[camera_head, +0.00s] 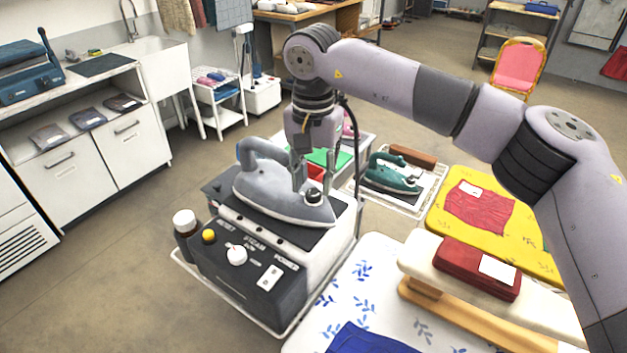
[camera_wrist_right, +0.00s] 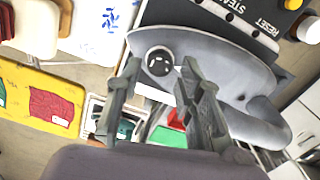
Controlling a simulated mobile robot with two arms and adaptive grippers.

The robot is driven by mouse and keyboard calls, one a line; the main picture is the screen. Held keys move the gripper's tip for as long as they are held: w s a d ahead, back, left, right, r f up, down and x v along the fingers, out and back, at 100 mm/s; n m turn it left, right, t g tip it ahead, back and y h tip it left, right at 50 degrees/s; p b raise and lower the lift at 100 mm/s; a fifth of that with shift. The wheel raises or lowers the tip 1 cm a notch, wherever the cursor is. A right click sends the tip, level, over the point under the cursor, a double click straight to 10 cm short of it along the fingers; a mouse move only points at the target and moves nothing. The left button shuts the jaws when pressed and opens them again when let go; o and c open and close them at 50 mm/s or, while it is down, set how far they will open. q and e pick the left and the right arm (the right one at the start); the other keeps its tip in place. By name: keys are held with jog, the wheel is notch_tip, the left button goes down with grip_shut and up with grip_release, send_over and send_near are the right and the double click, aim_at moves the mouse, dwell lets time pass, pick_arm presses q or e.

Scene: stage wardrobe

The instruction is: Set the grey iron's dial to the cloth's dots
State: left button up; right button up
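The grey iron (camera_head: 262,180) rests on a black-and-white steam station; its soleplate and body also fill the upper wrist view (camera_wrist_right: 215,62). Its dial (camera_head: 314,195) is a dark round knob with pale marks, on top of the iron toward its right end. My right gripper (camera_head: 309,182) points down over the dial. In the right wrist view its fingers are apart, with the dial (camera_wrist_right: 159,61) between the tips; contact is not clear. A dark red folded cloth (camera_head: 462,266) with a white label (camera_head: 498,269) lies on the sleeve board; label dots are too small to read. My left gripper is out of view.
The station's front panel (camera_head: 255,262) carries a white knob, a yellow button and a switch. A brown bottle (camera_head: 186,230) stands beside it. A green iron (camera_head: 390,175) sits on a rack behind. A red cloth (camera_head: 480,208) lies on a yellow board, a blue cloth (camera_head: 368,341) in front.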

jog(key=shift+f, duration=1.05)
grip_shut()
